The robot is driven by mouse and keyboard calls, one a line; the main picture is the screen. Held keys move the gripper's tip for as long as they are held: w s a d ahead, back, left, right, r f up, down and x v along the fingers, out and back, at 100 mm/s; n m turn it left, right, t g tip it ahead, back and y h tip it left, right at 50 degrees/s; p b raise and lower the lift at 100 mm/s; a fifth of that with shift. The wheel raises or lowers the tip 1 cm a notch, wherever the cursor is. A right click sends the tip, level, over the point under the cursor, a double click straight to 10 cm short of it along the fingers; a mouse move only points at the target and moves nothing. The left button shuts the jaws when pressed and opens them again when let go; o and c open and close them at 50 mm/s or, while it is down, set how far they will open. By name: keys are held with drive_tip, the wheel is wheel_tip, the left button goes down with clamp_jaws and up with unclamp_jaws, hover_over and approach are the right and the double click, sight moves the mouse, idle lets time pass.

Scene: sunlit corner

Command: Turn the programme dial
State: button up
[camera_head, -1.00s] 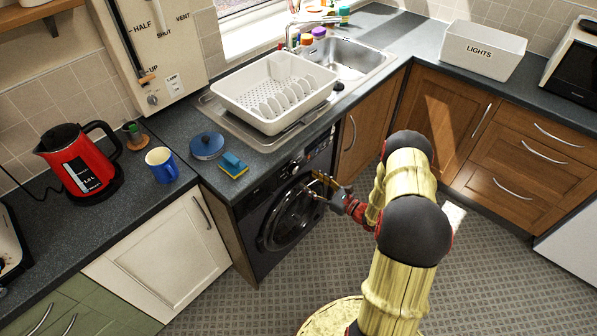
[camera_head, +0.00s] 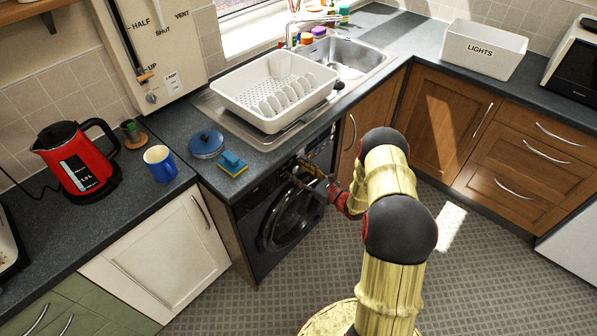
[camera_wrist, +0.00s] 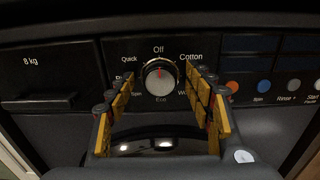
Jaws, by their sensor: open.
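The programme dial (camera_wrist: 160,77) is a round silver knob on the black washing machine's control panel, in the middle of the wrist view. My gripper (camera_wrist: 163,95) is open, with one yellow-padded finger on each side of the dial and gaps between. I cannot tell how far the fingertips are from the panel. In the head view my gripper (camera_head: 308,176) is in front of the washing machine (camera_head: 284,222), hiding the dial.
A drawer marked "8 kg" (camera_wrist: 40,100) is left of the dial; several coloured buttons (camera_wrist: 264,86) are to the right.

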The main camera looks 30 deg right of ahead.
drive_tip(key=shift+c, duration=1.2)
drive_tip(key=c, duration=0.9)
